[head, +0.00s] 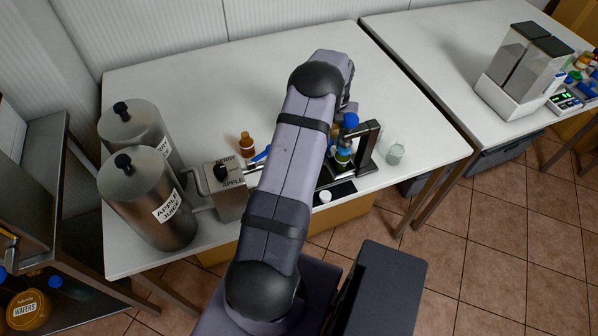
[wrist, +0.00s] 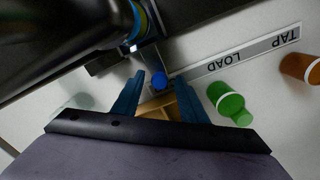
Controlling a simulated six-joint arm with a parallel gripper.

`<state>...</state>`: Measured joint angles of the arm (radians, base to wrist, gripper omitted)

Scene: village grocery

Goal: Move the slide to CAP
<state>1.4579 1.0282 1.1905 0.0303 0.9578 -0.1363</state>
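In the wrist view, a small blue knob (wrist: 160,80), which looks like the slide's handle, sits at the left end of a label strip (wrist: 238,54) reading LOAD and TAP upside down. No CAP label can be read. My gripper (wrist: 159,90) has two blue fingers spread apart, with the knob between their tips in the picture; contact cannot be told. A bottle (wrist: 139,20) with blue and yellow shows at the top, by a dark machine. In the head view, a blue-topped bottle (head: 343,155) stands in a dark frame (head: 369,148).
A clear cup (head: 395,153) stands right of the frame, and a brown bottle (head: 246,145) stands left of my arm. Two steel juice containers (head: 150,205) and a BERRY/APPLE tap box (head: 227,192) stand at the left. A green container (wrist: 228,102) lies near the strip.

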